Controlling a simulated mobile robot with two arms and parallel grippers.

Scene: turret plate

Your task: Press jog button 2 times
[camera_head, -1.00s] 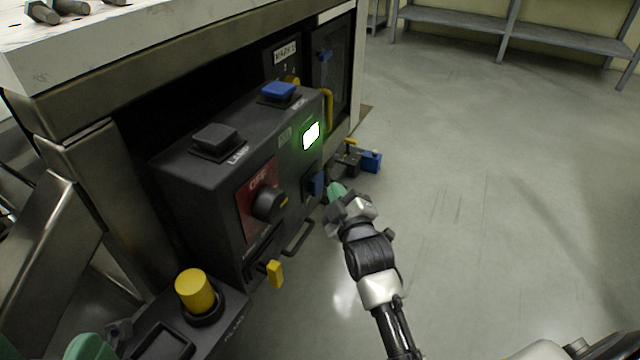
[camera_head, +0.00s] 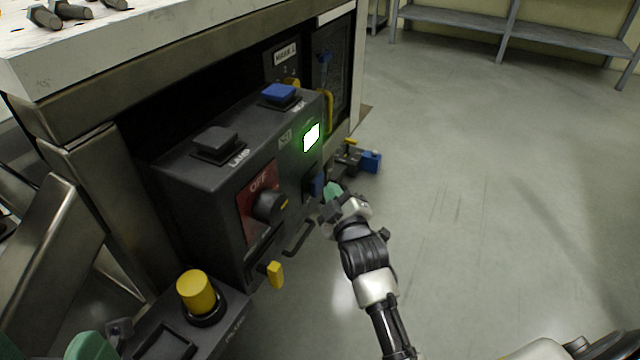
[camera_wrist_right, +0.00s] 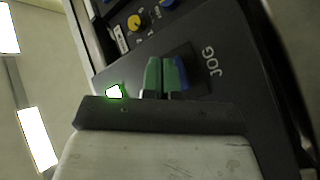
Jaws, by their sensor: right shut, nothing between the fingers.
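The jog button is a blue block (camera_head: 317,184) on the front face of the dark control box (camera_head: 225,245), below the glowing white-green lamp (camera_head: 311,137). My right gripper (camera_head: 333,192) is shut and empty, its green fingertips right beside the button. In the right wrist view the fingertips (camera_wrist_right: 163,76) are together in front of the box face, with the blue button (camera_wrist_right: 184,72) partly hidden behind them, next to the JOG lettering. I cannot tell whether they touch it.
The box also has a black rotary knob (camera_head: 268,206), a blue top button (camera_head: 278,93) and a dark top button (camera_head: 215,141). A yellow button (camera_head: 197,293) stands on a lower console at bottom left. Open floor (camera_head: 480,220) lies to the right.

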